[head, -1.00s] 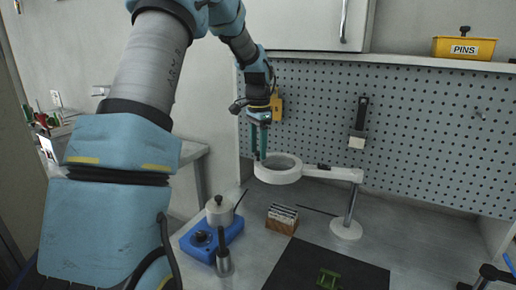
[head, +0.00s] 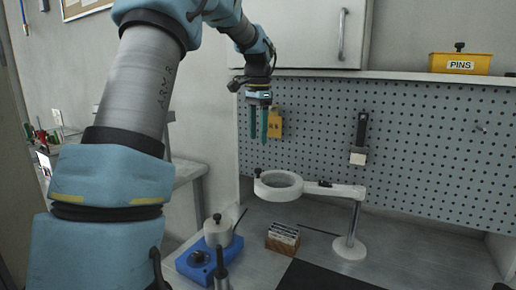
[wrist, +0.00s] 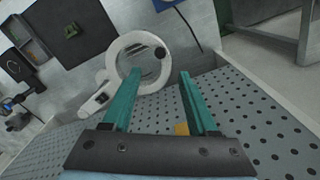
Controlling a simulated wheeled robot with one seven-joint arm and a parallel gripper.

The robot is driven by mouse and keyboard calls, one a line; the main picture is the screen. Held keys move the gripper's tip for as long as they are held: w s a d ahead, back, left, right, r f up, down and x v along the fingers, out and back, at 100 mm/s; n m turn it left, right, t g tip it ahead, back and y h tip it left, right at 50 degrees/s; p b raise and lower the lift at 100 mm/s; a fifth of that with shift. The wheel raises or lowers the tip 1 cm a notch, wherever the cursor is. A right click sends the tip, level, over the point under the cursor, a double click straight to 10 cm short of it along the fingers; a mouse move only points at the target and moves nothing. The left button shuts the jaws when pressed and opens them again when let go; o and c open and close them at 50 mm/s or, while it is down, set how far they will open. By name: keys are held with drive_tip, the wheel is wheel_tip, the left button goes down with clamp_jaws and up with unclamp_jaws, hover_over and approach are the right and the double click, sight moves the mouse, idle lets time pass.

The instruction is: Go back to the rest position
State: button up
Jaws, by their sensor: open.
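My gripper (head: 259,122) hangs in the air in front of the pegboard, above the white ring of the magnifier lamp (head: 279,184). Its two green fingers are apart with nothing between them. In the wrist view the open fingers (wrist: 160,105) point down towards the bench, and the lamp ring (wrist: 138,60) lies beyond the left finger. In the head view the fingertips are clear of the ring and touch nothing I can see.
The pegboard (head: 420,150) stands close behind the gripper, with a yellow item (head: 275,122) hanging beside the fingers. On the bench are a blue base unit (head: 200,262), a small wooden block holder (head: 283,240) and a black mat (head: 320,276). A yellow pins box (head: 461,64) sits on the shelf.

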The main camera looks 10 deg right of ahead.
drive_tip(key=shift+r, duration=0.25)
drive_tip(key=shift+a, duration=0.1)
drive_tip(key=s+a+f+n, duration=0.6)
drive_tip(key=s+a+f, duration=0.2)
drive_tip(key=s+a, duration=0.2)
drive_tip(key=s+a+f+n+t, duration=0.1)
drive_tip(key=s+a+f+n, duration=0.5)
drive_tip(key=s+a+f, duration=0.2)
drive_tip(key=s+a, duration=0.2)
drive_tip(key=s, duration=0.1)
drive_tip(key=shift+s+t, duration=0.2)
drive_tip(key=shift+t, duration=0.1)
